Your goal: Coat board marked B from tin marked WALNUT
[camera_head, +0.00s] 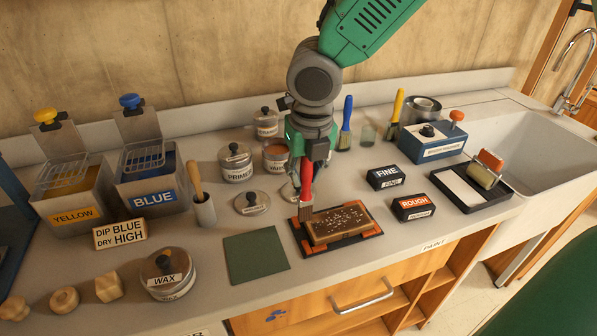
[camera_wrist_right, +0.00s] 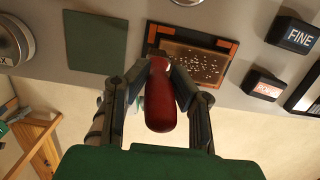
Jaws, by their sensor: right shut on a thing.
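My right gripper (camera_head: 306,160) points down, shut on the red handle of a brush (camera_head: 306,190). The handle also fills the middle of the right wrist view (camera_wrist_right: 160,95). The brush head is at the left end of a brown board (camera_head: 340,224) speckled with pale dots; they seem to touch. The board lies on a dark tray with orange corners (camera_head: 372,234) and also shows in the wrist view (camera_wrist_right: 195,65). I can read neither a B on it nor WALNUT on any tin. An open tin (camera_head: 276,155) stands behind the gripper, partly hidden. My left gripper is out of view.
A PRIMER tin (camera_head: 235,163), a loose lid (camera_head: 252,203) and a WAX tin (camera_head: 168,275) stand left. FINE (camera_head: 384,177) and ROUGH (camera_head: 413,207) blocks are right of the board. Yellow (camera_head: 75,215) and blue (camera_head: 152,193) dip tanks stand far left. A green mat (camera_head: 256,255) lies bare.

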